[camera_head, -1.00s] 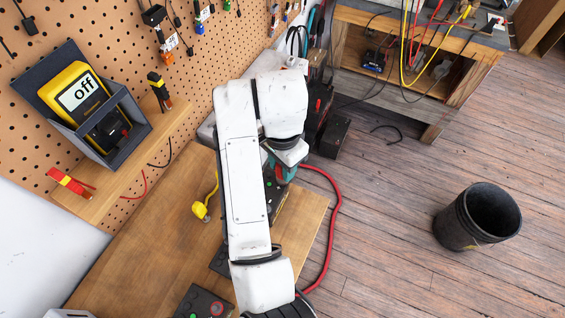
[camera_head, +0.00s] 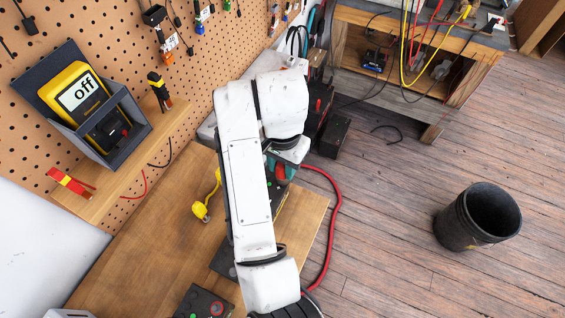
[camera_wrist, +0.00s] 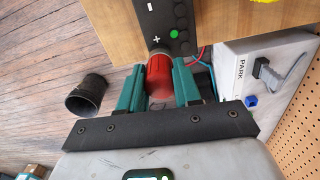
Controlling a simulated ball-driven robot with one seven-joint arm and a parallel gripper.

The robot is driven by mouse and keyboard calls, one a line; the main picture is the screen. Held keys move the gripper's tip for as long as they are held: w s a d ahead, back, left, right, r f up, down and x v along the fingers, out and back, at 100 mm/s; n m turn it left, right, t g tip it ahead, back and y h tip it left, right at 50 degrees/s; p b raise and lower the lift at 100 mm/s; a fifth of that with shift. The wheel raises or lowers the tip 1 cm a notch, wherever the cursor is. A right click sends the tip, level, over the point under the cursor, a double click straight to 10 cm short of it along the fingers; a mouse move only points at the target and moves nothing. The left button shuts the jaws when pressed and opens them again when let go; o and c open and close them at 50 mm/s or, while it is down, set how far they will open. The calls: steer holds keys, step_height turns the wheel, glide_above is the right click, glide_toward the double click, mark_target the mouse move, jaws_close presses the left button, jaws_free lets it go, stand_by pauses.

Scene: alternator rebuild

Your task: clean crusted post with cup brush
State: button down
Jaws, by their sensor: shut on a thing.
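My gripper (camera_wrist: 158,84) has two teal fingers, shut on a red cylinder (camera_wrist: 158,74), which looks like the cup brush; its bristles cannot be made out. The cylinder's far end meets or overlaps a dark battery-like block (camera_wrist: 178,22) with plus and minus marks and a green dot. It lies near the plus mark; whether it touches a post cannot be told. No crusted post shows, and that spot is hidden behind the cylinder. In the head view, my arm hides most of the block, and a teal part of my gripper (camera_head: 284,168) shows beside it.
The block rests on a wooden bench top (camera_head: 150,245). A red cable (camera_head: 336,215) runs off its right edge. A yellow item (camera_head: 201,210) lies left of my arm. A meter reading "off" (camera_head: 80,95) stands on a shelf. A black bin (camera_head: 470,220) stands on the floor.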

mark_target(282, 165)
steer(key=shift+w+a+r, duration=0.1)
steer(key=shift+r, duration=3.65)
steer(key=shift+s, duration=0.2)
